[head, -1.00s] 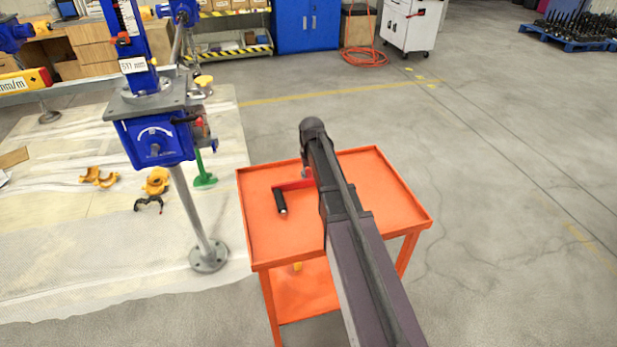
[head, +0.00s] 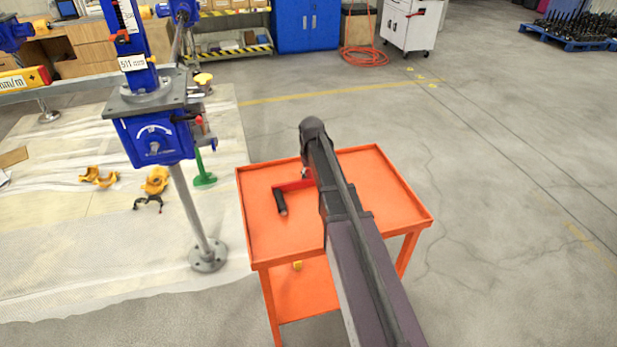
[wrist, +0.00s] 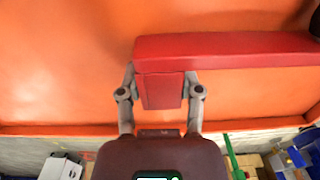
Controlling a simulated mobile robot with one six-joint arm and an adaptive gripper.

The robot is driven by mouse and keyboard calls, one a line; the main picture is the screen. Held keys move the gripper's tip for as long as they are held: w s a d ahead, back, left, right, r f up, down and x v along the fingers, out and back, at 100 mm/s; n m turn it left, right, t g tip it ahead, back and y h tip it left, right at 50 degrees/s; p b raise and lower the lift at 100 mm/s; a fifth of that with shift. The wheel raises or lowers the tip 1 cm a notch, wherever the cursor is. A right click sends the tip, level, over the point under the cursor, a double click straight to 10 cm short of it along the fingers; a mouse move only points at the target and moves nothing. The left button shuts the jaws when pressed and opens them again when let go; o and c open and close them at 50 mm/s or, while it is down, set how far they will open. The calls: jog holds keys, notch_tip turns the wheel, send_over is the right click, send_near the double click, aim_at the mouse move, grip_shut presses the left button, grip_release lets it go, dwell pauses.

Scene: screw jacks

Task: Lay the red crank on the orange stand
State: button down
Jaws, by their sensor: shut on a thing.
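The red crank (head: 295,185) with its black handle (head: 280,200) is over the tray top of the orange stand (head: 385,190). In the wrist view the crank's red arm (wrist: 245,50) runs right from my gripper (wrist: 160,88), and the orange surface (wrist: 60,60) fills the background. My gripper's two grey fingers are shut on the block at the left end of the crank. In the head view my dark arm hides the gripper and part of the crank. I cannot tell whether the crank touches the tray.
A blue screw jack (head: 152,140) on a steel post stands left of the orange stand. Yellow clamps (head: 155,182) and a green part (head: 204,172) are on the pale floor sheet there. The tray has a raised rim.

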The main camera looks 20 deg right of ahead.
jog(key=shift+s+f+b, duration=0.25)
jog(key=shift+b, duration=0.15)
jog(key=c, duration=0.7)
grip_release()
jog(key=o, duration=0.5)
jog(key=shift+w+f, duration=0.1)
jog(key=shift+f, duration=0.1)
jog(key=shift+r, duration=0.1)
jog(key=shift+w, duration=0.1)
jog(key=shift+s+a+r+p, duration=0.1)
jog(key=shift+s+r+p, duration=0.1)
jog(key=shift+r+p, duration=0.3)
jog(key=shift+s+r+p, duration=0.15)
jog(key=shift+r+p, duration=0.25)
jog(key=shift+p, duration=0.05)
jog(key=s+a+r+p, duration=0.2)
jog(key=s+r+p, duration=0.2)
jog(key=s, duration=0.3)
jog(key=s+a+r+p, duration=0.2)
jog(key=s+r+p, duration=0.2)
jog(key=s, duration=0.3)
jog(key=s+a+r+p, duration=0.2)
jog(key=s+r+p, duration=0.2)
jog(key=s, duration=0.3)
jog(key=shift+s+a+r, duration=0.1)
jog(key=shift+s+a, duration=0.1)
jog(key=shift+s, duration=0.2)
